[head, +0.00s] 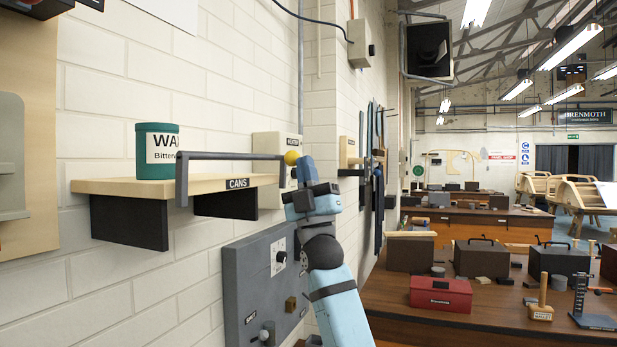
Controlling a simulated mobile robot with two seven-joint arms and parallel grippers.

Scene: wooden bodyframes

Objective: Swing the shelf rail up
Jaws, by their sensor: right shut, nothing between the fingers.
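A green can (145,152) marked "WAX" stands upright on the shelf, behind the rail. My right gripper (306,168), light blue, is shut and empty right beside the knob. I cannot tell whether it touches the knob. My left gripper is not in view.
A grey panel (248,283) with a dial and knobs is on the wall below the shelf, close to my right arm. A beige heater box (267,145) is behind the rail's right end. A workbench with a red toolbox (440,294) stands at the right.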

